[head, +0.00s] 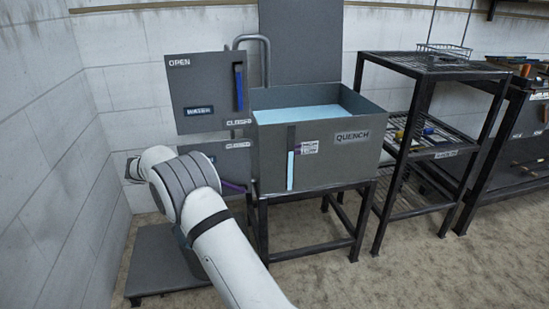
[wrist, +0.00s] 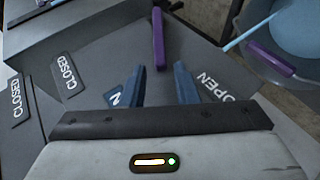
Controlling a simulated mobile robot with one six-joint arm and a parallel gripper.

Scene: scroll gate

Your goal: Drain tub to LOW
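The grey tub (head: 270,165) marked QUENCH stands on a black stand and holds light blue water (head: 300,114). Its front sight strip (head: 290,170) is light blue in the lower part and dark above; the small label beside it is unreadable. A lower panel marked CLOSED (head: 238,145) carries a purple handle (head: 233,187), mostly behind my arm. In the wrist view a purple handle (wrist: 158,38) stands ahead of my gripper (wrist: 159,75), between CLOSED and OPEN labels. My gripper's blue fingers are apart, with no visible grip on it. The head view hides my gripper.
An upper panel (head: 195,90) marked OPEN, WATER and CLOSED carries an upright blue handle (head: 239,87). A black wire shelf (head: 430,65) stands right of the tub. Another purple piece (wrist: 270,65) shows at the wrist view's right.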

